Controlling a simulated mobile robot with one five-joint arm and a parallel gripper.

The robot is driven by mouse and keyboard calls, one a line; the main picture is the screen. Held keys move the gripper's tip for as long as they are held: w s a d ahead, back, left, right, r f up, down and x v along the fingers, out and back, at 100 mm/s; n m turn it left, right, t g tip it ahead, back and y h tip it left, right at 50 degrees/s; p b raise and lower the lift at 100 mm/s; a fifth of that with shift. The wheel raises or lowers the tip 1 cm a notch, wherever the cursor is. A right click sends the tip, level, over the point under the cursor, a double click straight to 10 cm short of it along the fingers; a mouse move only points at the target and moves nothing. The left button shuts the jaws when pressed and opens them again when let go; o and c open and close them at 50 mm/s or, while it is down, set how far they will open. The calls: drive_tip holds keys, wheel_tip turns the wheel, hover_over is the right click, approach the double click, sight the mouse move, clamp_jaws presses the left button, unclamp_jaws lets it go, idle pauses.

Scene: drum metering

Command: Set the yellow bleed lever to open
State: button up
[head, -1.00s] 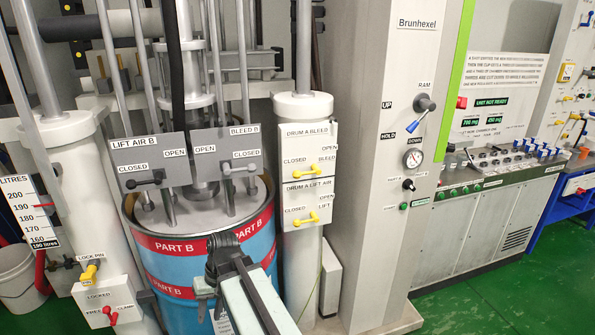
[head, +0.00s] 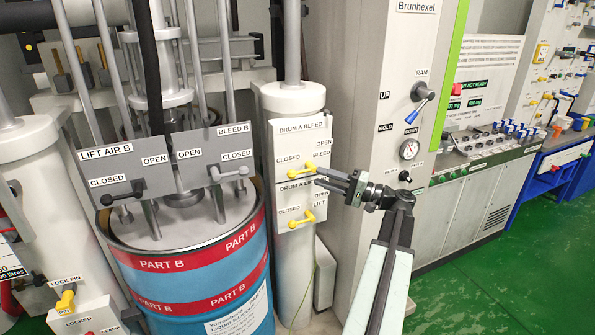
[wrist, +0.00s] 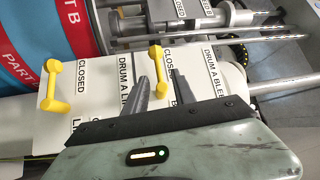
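The yellow bleed lever (head: 302,170) is on the white DRUM A BLEED plate (head: 288,143) on the white column. It lies about level, between the CLOSED and BLEED labels. My gripper (head: 319,176) is just right of the lever, its fingers pointing left at it. In the wrist view, the fingers of my gripper (wrist: 158,73) are apart, with the bleed lever (wrist: 158,70) between their tips. I cannot tell whether either finger touches it. The yellow lift air lever (head: 302,219) is on the plate below; it also shows in the wrist view (wrist: 53,88).
A blue drum with red PART B bands (head: 195,262) stands left of the column. Above it are a black LIFT AIR B lever (head: 123,193) and a grey BLEED B lever (head: 229,173). The grey Brunhexel cabinet (head: 372,100) stands right of the column.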

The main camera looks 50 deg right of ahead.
sight(301, 172)
drive_tip(key=p+x, duration=0.1)
drive_tip(key=x, duration=0.6)
drive_tip(key=shift+w+a+f, duration=0.1)
drive_tip(key=shift+w+a, duration=0.1)
drive_tip(key=shift+w, duration=0.1)
clamp_jaws()
drive_tip(key=shift+a+f, duration=0.1)
drive_tip(key=shift+f, duration=0.05)
idle(0.8)
